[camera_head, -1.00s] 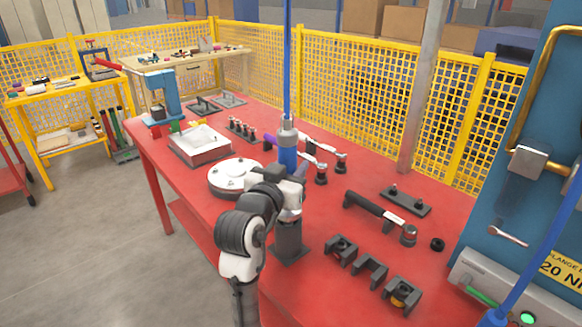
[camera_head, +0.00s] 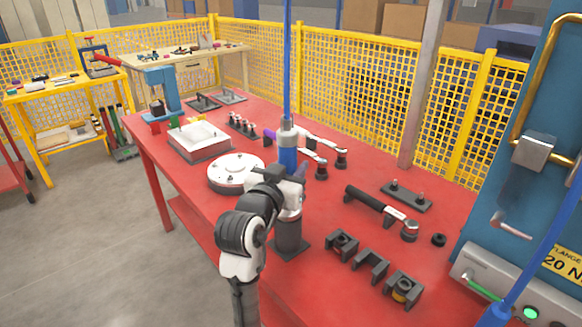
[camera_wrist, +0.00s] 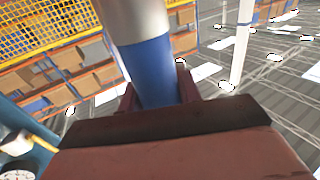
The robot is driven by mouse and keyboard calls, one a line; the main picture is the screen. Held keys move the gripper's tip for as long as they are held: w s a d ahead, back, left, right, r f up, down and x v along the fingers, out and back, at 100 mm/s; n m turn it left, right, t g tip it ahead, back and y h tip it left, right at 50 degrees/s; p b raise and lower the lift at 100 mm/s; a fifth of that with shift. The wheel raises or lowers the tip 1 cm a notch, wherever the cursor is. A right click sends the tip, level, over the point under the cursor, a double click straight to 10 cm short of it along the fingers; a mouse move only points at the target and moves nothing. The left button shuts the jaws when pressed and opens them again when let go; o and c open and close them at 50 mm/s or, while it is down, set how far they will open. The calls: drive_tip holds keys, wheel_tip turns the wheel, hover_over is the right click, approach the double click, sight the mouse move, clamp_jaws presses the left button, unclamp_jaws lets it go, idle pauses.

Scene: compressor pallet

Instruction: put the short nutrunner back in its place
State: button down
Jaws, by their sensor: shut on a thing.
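The short nutrunner (camera_head: 287,150), a blue cylinder with a grey top, hangs upright on a blue hose over the red table. My gripper (camera_head: 286,174) is shut around its blue body. In the wrist view the nutrunner's blue body (camera_wrist: 150,68) stands between the two fingers of my gripper (camera_wrist: 158,92). A dark round stand on a square base (camera_head: 289,238) is on the table right below my gripper. My gripper and wrist hide the tool's lower end, so I cannot tell whether it is inside the stand.
A white round flange (camera_head: 236,172) lies left of my gripper. Torque wrenches (camera_head: 385,210) and dark cradle blocks (camera_head: 370,266) lie to the right. A second blue hose with a blue tool (camera_head: 498,314) is at the lower right, near the blue cabinet (camera_head: 515,170).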

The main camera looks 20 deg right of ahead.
drive_tip(key=c, duration=0.9)
unclamp_jaws()
drive_tip(key=shift+f, duration=0.2)
drive_tip(key=b+v, duration=0.6)
drive_tip(key=v, duration=0.3)
drive_tip(key=shift+f, duration=0.15)
drive_tip(key=shift+r+b+v, duration=0.2)
drive_tip(key=shift+b+v, duration=1)
drive_tip(key=shift+b, duration=0.45)
drive_tip(key=shift+r+b+v, duration=0.15)
drive_tip(key=shift+b+v, duration=1.05)
drive_tip(key=shift+b, duration=0.4)
